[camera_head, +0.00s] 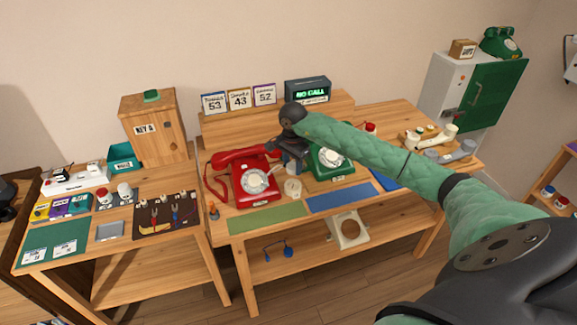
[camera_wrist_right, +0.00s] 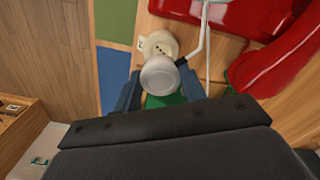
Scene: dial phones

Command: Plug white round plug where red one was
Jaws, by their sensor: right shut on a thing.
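My right gripper (camera_head: 292,166) reaches down between the red dial phone (camera_head: 254,181) and the green dial phone (camera_head: 328,161). In the right wrist view the right gripper (camera_wrist_right: 160,88) is shut on a white round plug (camera_wrist_right: 160,77). A cream round socket (camera_wrist_right: 158,44) with small dark holes shows just beyond the plug, which partly overlaps it. I cannot tell whether plug and socket touch. In the head view the socket (camera_head: 293,188) stands on the table in front of the phones. A white cord (camera_wrist_right: 204,38) runs beside the plug. My left gripper is out of view.
A green mat (camera_head: 266,219) and a blue mat (camera_head: 341,197) lie along the table's front edge. A red-topped item (camera_head: 370,128) stands behind my right arm. The left table (camera_head: 150,258) holds a wooden box (camera_head: 153,125) and tools. A blue plug-like item (camera_head: 287,252) lies on the lower shelf.

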